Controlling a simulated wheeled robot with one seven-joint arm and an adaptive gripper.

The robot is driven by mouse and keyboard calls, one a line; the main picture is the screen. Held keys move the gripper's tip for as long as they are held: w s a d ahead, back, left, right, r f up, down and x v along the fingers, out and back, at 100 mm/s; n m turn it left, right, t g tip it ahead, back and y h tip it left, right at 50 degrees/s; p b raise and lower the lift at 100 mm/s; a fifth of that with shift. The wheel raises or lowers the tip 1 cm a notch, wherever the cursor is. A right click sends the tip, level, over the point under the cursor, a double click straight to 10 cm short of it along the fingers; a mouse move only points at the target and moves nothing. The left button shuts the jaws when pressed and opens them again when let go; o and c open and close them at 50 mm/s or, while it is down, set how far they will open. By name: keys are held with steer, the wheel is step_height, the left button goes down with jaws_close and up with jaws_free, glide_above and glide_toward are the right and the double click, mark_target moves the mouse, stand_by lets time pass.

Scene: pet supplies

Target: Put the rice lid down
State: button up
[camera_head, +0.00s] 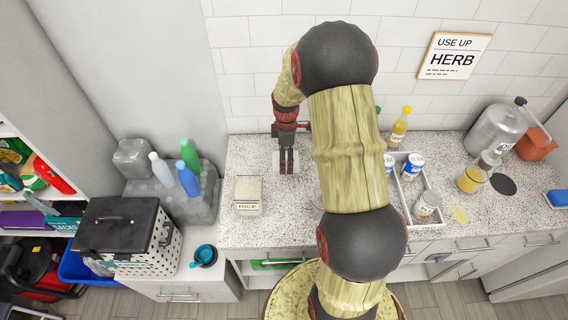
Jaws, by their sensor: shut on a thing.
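My gripper (287,172) is over the left part of the speckled counter, pointing down and shut. A pale square thing, which looks like the rice lid (276,161), shows around the fingers. My fingers cover part of it, and I cannot tell whether it touches the counter.
The counter (270,229) is bare in front of my gripper. My arm hides its middle. A white tray (405,203) with cans is right of my arm. A bottle (399,127) stands behind it.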

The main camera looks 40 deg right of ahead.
steer(key=shift+w+d+f, duration=0.15)
steer(key=shift+w+f, duration=0.3)
steer(key=shift+f, duration=0.15)
steer(key=shift+w+d+f, duration=0.15)
steer(key=shift+w+f, duration=0.3)
steer(key=shift+f, duration=0.1)
steer(key=shift+f+b, duration=0.3)
steer(key=shift+f, duration=1.15)
steer(key=shift+f, duration=0.15)
steer(key=o, duration=1.1)
